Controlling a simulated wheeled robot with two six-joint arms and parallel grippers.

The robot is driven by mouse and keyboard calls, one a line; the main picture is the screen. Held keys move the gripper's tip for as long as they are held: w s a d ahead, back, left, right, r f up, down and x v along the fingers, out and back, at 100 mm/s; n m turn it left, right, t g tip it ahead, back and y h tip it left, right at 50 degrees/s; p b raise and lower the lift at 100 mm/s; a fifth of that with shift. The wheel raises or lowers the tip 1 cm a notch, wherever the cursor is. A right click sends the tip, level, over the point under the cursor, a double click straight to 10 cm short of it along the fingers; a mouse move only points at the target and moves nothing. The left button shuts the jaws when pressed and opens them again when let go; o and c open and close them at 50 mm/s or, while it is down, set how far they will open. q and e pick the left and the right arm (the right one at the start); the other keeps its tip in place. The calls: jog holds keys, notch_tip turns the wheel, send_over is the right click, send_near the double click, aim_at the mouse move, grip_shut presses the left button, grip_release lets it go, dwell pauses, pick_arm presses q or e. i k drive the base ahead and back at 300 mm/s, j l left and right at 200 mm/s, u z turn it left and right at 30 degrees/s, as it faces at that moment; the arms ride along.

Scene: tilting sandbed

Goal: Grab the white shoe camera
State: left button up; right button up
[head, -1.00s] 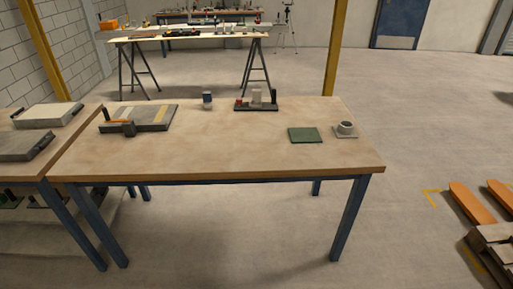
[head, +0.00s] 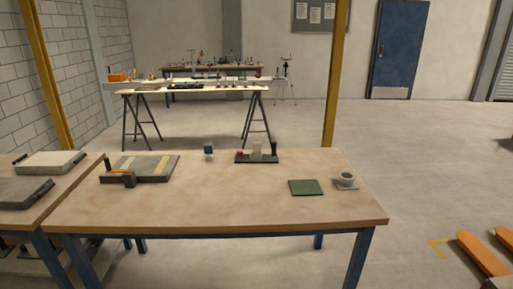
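The wooden worktable (head: 215,210) stands ahead. Near its back edge is a dark stand (head: 243,160) with a pale upright block (head: 256,150), a small red part at its left and a dark post at its right. A small blue and white item (head: 208,151) stands to the left of that stand. Both are too small for me to tell which, if either, is the white shoe camera. Neither of my grippers is in view.
A grey board with a dark handle (head: 145,167) lies at the table's left, a green mat (head: 306,187) and a grey cup on a plate (head: 346,179) at its right. The table's middle and front are clear. Another bench (head: 72,176) adjoins at left. Orange forks (head: 483,254) lie at right.

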aim_at(256, 145)
jog(key=i+l+z, duration=0.15)
jog(key=i+l, duration=0.3)
jog(key=i, duration=0.15)
jog(key=i+l+z, duration=0.1)
jog(key=i+l, duration=0.35)
jog(key=i, duration=0.15)
